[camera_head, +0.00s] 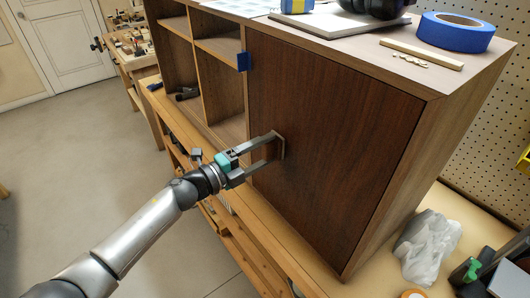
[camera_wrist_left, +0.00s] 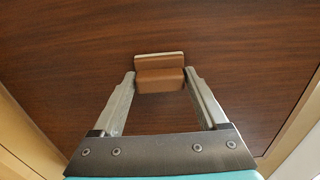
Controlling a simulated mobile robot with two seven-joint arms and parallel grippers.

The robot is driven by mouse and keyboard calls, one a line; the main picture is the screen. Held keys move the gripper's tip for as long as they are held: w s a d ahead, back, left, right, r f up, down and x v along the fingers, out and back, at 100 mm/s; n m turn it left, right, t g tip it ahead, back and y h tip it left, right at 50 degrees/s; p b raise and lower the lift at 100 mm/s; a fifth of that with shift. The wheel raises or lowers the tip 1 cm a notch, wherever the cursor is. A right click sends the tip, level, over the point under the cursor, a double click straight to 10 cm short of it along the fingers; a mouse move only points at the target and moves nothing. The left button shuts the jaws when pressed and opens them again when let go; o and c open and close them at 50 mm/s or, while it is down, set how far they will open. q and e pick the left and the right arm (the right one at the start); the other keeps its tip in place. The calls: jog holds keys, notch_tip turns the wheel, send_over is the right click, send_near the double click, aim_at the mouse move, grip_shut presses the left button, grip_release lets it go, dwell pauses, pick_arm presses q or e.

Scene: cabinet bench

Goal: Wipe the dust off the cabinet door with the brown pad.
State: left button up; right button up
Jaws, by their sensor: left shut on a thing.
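The dark brown cabinet door (camera_head: 340,135) fills the right part of the cabinet front, and its wood also fills the left wrist view (camera_wrist_left: 240,55). My left gripper (camera_head: 272,146) is shut on the brown pad (camera_wrist_left: 160,78), which sits between its fingertips and has a pale edge along its far side. In the head view the pad (camera_head: 281,146) is at the left part of the door, at or very near its surface; firm contact cannot be judged. I cannot make out distinct dust on the door. My right gripper is not in view.
Open shelves (camera_head: 215,75) lie left of the door, with blue tape (camera_head: 242,61) on the divider. A blue tape roll (camera_head: 455,32) and a wooden strip (camera_head: 420,54) lie on the cabinet top. A crumpled whitish bag (camera_head: 427,245) is on the bench at right.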

pick_arm(q)
jog(key=shift+p+v, duration=0.75)
jog(key=shift+v, duration=3.2)
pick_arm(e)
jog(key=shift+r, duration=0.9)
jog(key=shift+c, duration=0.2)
